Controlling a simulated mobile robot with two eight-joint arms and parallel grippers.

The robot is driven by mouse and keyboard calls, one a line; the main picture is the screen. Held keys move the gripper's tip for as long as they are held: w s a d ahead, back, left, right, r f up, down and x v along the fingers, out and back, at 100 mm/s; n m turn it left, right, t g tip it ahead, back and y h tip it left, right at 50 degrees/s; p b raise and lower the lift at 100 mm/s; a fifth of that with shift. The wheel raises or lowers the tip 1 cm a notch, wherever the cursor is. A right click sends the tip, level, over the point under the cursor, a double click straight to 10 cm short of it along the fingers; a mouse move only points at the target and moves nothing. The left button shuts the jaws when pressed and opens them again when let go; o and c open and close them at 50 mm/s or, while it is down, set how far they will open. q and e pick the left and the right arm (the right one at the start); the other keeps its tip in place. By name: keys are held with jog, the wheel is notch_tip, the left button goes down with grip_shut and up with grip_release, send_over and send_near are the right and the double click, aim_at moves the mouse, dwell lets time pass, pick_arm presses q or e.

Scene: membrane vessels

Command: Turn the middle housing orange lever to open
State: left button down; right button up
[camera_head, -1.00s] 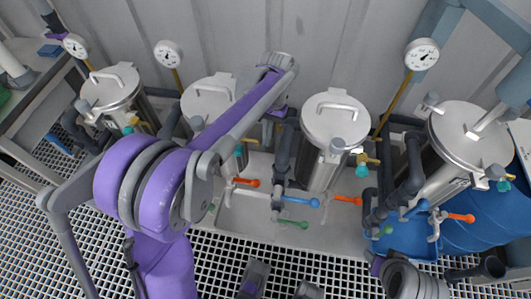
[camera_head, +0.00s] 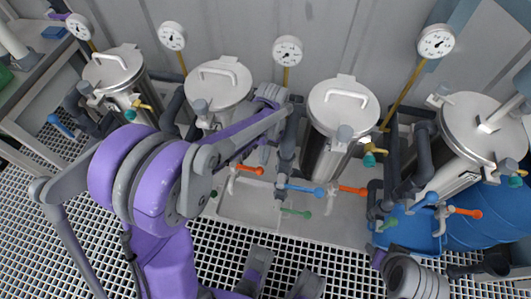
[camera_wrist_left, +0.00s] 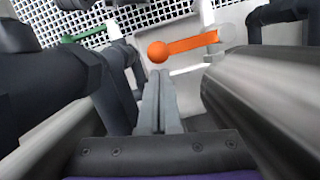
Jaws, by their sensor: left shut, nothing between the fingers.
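Several steel housings stand in a row, including the second from left (camera_head: 218,92) and third from left (camera_head: 343,105). An orange lever (camera_head: 250,170) sits at the foot of the second, its ball end to the right. Another orange lever (camera_head: 352,190) is by the third. My left arm reaches between these two housings, its fingertips hidden in the head view. In the left wrist view my left gripper (camera_wrist_left: 160,85) is shut and empty, its tips just below the ball end of an orange lever (camera_wrist_left: 190,46). Contact is unclear.
Dark pipes (camera_wrist_left: 60,85) lie close left of the gripper and a steel housing (camera_wrist_left: 270,100) close right. A blue lever (camera_head: 305,189) and a green lever (camera_head: 296,212) are nearby. Gauges (camera_head: 288,50) stand behind the housings.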

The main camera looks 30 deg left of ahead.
pick_arm(q)
jog(key=shift+s+d, duration=0.35)
jog(key=shift+s, duration=0.2)
jog(key=w+r+m+p, duration=0.1)
jog(key=w+r+p, duration=0.3)
jog(key=w+r, duration=0.45)
jog(key=s+f+b, duration=0.1)
jog(key=s+f, duration=0.7)
jog(key=shift+a+f, duration=0.2)
jog(key=shift+a, duration=0.05)
